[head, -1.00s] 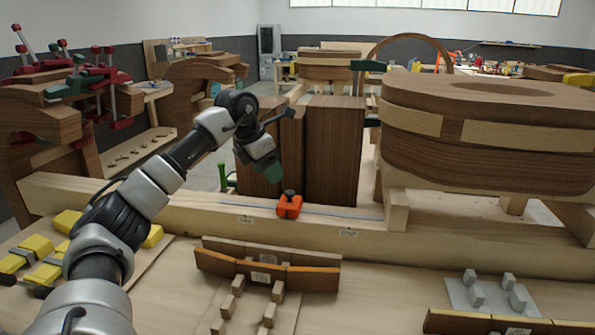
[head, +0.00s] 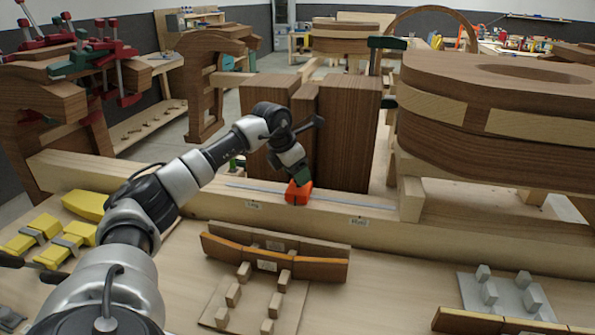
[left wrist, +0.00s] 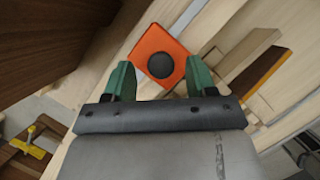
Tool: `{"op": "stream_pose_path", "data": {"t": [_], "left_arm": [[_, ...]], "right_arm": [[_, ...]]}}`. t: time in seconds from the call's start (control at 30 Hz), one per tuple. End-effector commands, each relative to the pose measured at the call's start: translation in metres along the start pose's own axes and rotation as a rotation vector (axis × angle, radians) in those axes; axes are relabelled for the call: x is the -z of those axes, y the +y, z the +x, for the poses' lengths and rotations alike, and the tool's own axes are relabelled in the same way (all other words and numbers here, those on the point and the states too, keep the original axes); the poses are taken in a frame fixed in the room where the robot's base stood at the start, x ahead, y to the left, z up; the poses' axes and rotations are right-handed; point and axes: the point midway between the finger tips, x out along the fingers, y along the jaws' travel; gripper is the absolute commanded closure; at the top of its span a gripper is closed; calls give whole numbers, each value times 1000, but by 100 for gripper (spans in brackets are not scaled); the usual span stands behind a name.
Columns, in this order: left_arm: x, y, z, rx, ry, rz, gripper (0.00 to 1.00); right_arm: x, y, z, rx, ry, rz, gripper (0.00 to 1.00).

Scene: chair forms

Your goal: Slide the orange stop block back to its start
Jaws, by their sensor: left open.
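The orange stop block (head: 298,193) sits on the metal rail strip (head: 340,204) along the top of a long wooden beam. It lies between two small labels on the beam's front face, close to the left label (head: 252,204); the right label (head: 358,221) is farther off. My left gripper (head: 303,178) is right at the block from above and hides part of it. In the left wrist view the block (left wrist: 146,45) with its dark round knob (left wrist: 161,65) shows just ahead of the open green fingers (left wrist: 158,80), knob between their lines. My right gripper is not in view.
Dark wooden boards (head: 340,130) stand right behind the rail. A curved wooden form (head: 480,150) stands to the right. Before the beam lie a curved laminated strip (head: 270,262) with small blocks and yellow clamps (head: 35,232).

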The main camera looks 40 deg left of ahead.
Motion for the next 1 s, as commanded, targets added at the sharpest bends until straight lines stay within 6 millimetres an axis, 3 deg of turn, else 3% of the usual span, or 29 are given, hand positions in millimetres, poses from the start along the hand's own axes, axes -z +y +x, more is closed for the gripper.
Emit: {"op": "stream_pose_path", "data": {"t": [0.17,0.43,0.8,1.0], "left_arm": [[0,0,11,-1,1,0,44],[0,0,12,-1,0,1,45],[0,0,11,-1,-1,0,100],[1,1,11,-2,-1,0,100]], "right_arm": [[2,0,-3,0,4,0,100],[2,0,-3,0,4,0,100],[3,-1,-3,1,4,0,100],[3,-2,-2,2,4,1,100]]}}
